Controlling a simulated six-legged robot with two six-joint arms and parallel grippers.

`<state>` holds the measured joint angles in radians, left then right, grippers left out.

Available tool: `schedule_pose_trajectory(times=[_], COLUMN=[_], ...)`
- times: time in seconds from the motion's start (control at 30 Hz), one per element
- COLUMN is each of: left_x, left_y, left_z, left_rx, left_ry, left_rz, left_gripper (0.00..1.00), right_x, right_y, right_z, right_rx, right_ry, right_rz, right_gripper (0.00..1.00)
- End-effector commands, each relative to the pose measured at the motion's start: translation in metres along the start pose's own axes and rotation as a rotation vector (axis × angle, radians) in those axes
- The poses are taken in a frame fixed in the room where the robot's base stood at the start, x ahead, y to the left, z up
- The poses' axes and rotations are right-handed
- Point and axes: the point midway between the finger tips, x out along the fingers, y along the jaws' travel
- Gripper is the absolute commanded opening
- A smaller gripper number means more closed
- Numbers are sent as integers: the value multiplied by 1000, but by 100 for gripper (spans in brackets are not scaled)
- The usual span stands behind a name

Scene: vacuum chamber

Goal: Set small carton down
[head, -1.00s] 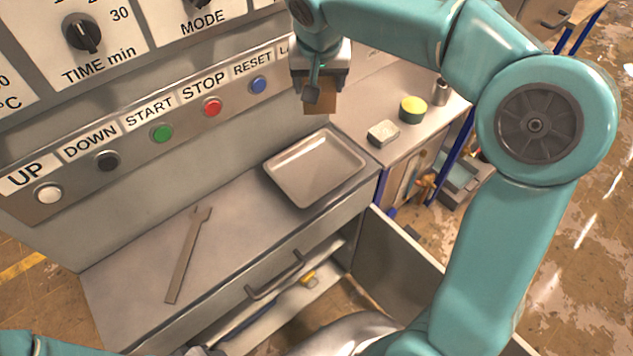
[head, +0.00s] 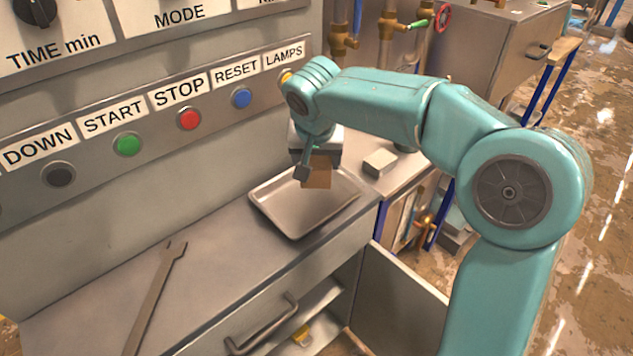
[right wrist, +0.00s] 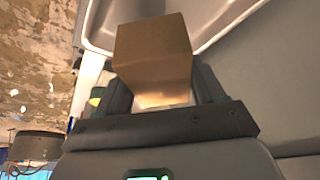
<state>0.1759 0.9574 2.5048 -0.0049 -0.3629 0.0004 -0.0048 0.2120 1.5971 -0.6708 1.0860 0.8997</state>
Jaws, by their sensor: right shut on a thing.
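The small carton (head: 317,172) is a plain brown box. My right gripper (head: 310,170) is shut on it and holds it over the far part of a shallow grey metal tray (head: 283,217). In the right wrist view the carton (right wrist: 152,50) sits between the two dark fingers, with a tray wall (right wrist: 225,22) behind it. I cannot tell exactly how high the carton is above the tray floor. The part of the tray that shows is empty. My left gripper is not in view.
A flat grey wrench-like tool (head: 157,295) lies on the bench left of the tray. A small pale box (head: 380,162) stands on the side bench to the right. The button panel (head: 160,118) rises behind. A cabinet door (head: 400,300) hangs open below the tray.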

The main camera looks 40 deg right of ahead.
Motion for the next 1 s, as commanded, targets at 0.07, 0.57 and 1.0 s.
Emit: schedule_pose_trajectory(times=[0.07, 0.57, 1.0], left_x=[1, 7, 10], left_y=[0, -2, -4], left_z=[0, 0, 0], left_rx=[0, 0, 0], left_ry=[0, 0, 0], left_rz=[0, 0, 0], left_gripper=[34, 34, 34], right_x=[8, 49, 52], right_y=[0, 0, 0], right_z=[3, 20, 21], right_rx=[1, 1, 0], right_ry=[0, 1, 0], right_rz=[1, 0, 1], right_gripper=[35, 35, 94])
